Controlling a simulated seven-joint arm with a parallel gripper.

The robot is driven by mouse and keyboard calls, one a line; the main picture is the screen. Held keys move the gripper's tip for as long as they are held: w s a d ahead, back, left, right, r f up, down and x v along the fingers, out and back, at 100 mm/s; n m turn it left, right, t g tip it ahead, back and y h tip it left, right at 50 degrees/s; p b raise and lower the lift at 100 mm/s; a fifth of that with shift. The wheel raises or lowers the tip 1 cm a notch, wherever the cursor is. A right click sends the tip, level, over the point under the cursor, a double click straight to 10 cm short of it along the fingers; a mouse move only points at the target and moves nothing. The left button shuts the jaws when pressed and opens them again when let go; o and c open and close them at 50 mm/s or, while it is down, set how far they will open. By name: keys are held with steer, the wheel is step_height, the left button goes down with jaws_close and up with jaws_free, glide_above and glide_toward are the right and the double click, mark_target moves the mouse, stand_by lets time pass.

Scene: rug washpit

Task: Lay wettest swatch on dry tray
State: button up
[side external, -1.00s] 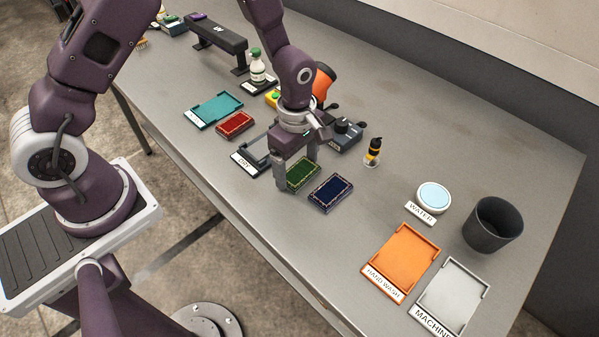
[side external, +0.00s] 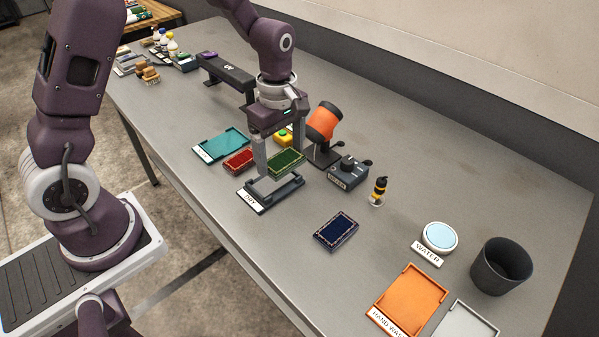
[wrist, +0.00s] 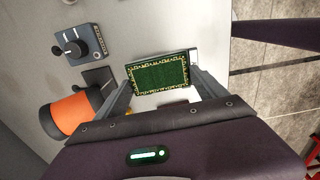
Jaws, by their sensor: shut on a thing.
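My gripper (side external: 283,160) is shut on the green swatch (side external: 287,161), a rectangle with a patterned pale border. It holds the swatch above the grey dry tray (side external: 285,193), whose label (side external: 252,201) reads "DRY". In the wrist view the green swatch (wrist: 158,79) sits between the two fingers and hides most of the tray. A red swatch (side external: 240,160) lies left of the dry tray. A dark blue swatch (side external: 336,231) lies on the table at the lower right. I cannot tell from the pictures which swatch is wettest.
A teal tray (side external: 222,144) is beyond the red swatch. An orange tool (side external: 323,121) and a knobbed grey box (side external: 347,172) stand right of my gripper. An orange tray (side external: 409,298), water dish (side external: 439,236) and dark bin (side external: 500,266) are at the right.

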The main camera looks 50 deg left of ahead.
mark_target(270, 180)
steer(key=shift+s+a+f, duration=0.1)
steer(key=shift+a+f, duration=0.5)
steer(key=shift+f, duration=0.45)
steer(key=shift+w+a+f, duration=0.1)
steer(key=shift+a+f, duration=0.5)
steer(key=shift+f, duration=0.4)
steer(key=shift+s+a+f, duration=0.1)
steer(key=shift+a+f, duration=0.5)
steer(key=shift+f, duration=0.45)
steer(key=shift+f, duration=0.2)
steer(key=shift+f, duration=0.25)
steer(key=o, duration=1.3)
steer(key=shift+s, duration=0.1)
steer(key=shift+s+f, duration=0.1)
steer(key=shift+s, duration=0.05)
